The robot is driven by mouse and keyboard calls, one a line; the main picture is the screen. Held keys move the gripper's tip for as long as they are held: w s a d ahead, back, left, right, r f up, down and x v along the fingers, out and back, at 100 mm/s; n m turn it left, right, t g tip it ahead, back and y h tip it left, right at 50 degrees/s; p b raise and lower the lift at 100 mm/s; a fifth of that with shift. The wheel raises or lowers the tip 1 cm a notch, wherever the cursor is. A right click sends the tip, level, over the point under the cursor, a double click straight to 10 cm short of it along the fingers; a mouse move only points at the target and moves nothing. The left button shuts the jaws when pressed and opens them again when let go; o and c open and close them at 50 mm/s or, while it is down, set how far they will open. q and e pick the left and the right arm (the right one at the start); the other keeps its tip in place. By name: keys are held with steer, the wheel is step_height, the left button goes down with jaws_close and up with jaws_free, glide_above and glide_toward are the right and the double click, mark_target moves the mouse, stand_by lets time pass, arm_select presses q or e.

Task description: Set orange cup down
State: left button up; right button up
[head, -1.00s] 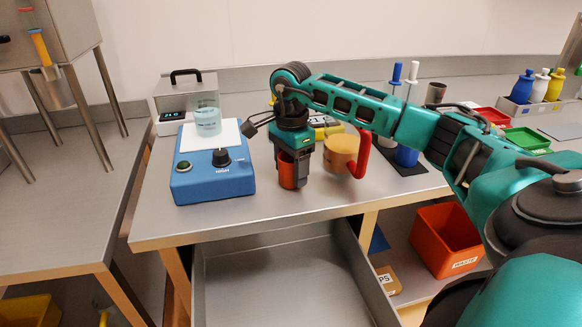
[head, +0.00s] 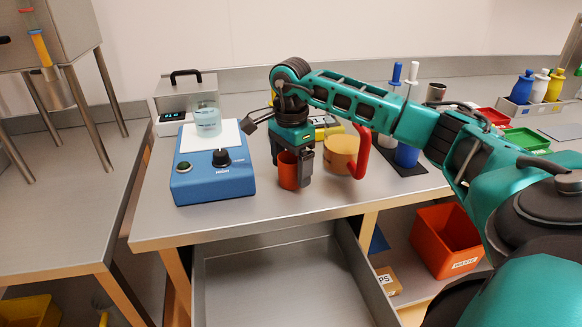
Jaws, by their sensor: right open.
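The orange cup (head: 287,174) stands upright on the grey worktop near its front edge, right of the blue device. My right gripper (head: 293,168) points down at the cup from above. It is open, with one dark finger showing beside the cup on the right and the other mostly hidden. The gripper hides the cup's upper part, so I cannot tell whether a finger still touches it. My left gripper is not in view.
The blue device (head: 213,180) with a beaker (head: 207,122) on its white plate stands left of the cup. A tan round container (head: 338,155) with a red handle (head: 360,155) stands close on the right. An open drawer (head: 285,280) lies below the front edge.

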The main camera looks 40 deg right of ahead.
step_height(320, 180, up, 11)
steer(key=shift+r+p, duration=0.15)
steer(key=shift+p, duration=0.2)
stand_by(0.5)
